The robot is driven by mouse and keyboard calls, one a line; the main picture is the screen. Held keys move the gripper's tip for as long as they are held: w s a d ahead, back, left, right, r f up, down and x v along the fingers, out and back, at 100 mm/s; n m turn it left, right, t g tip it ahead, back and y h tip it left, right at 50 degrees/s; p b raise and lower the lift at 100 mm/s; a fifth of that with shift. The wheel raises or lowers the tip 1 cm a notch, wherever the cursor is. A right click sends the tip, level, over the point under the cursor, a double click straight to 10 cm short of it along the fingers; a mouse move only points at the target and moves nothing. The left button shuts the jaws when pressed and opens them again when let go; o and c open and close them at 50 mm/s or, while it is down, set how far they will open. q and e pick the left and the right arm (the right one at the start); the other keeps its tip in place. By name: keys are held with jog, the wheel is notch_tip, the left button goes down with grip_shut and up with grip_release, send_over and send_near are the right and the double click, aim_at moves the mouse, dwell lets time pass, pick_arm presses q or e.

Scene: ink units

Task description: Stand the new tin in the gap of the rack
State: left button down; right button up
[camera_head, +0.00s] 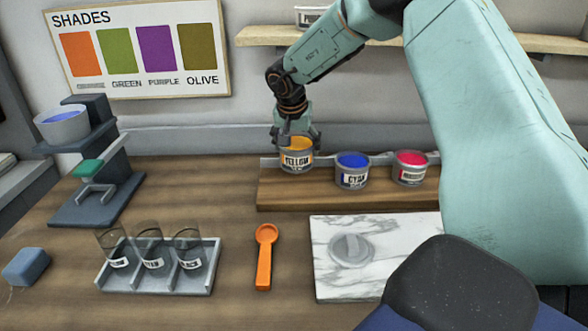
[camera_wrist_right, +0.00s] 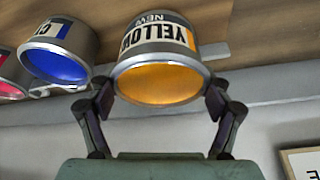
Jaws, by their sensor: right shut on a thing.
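The new tin (camera_head: 296,158) is a grey tin of yellow ink. Its label reads "YELLOW" and "NEW" in the right wrist view (camera_wrist_right: 160,45). My right gripper (camera_head: 297,146) is shut on it from above and behind, with a finger on each side in the right wrist view (camera_wrist_right: 160,95). The tin is at the left part of the wooden rack (camera_head: 400,196), left of the cyan tin (camera_head: 352,172) and the magenta tin (camera_head: 410,168). I cannot tell whether its base touches the rack. My left gripper is out of view.
A marble slab (camera_head: 330,285) with a round clear lid (camera_head: 351,250) lies in front of the rack. An orange spoon (camera_head: 265,258), a tray (camera_head: 200,283) of glass jars and a grey stand (camera_head: 95,205) with a bowl are to the left. A blue block (camera_head: 27,266) lies far left.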

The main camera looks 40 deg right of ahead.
aim_at(293, 161)
jog(key=shift+a+f, duration=0.1)
jog(key=shift+f, duration=0.3)
jog(key=shift+w+a+f, duration=0.1)
jog(key=shift+a+f, duration=0.15)
jog(key=shift+a, duration=0.4)
jog(key=f, duration=0.3)
jog(key=shift+d+f+b, duration=0.15)
jog(key=shift+d+b, duration=0.15)
jog(key=shift+d, duration=0.05)
jog(key=shift+d+f, duration=0.15)
jog(key=shift+d, duration=0.05)
jog(key=shift+a, duration=0.5)
jog(key=o, duration=1.6)
jog(key=shift+d+f, duration=0.15)
jog(key=shift+d, duration=0.2)
jog(key=shift+c, duration=0.2)
jog(key=shift+a, duration=0.3)
jog(key=shift+d+r, duration=0.1)
jog(key=shift+r, duration=0.25)
pick_arm(q)
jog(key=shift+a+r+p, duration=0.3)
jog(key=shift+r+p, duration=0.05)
jog(key=shift+p, duration=0.45)
pick_arm(e)
jog(key=v, duration=1.1)
jog(key=shift+a+r, duration=0.2)
jog(key=shift+r, duration=0.15)
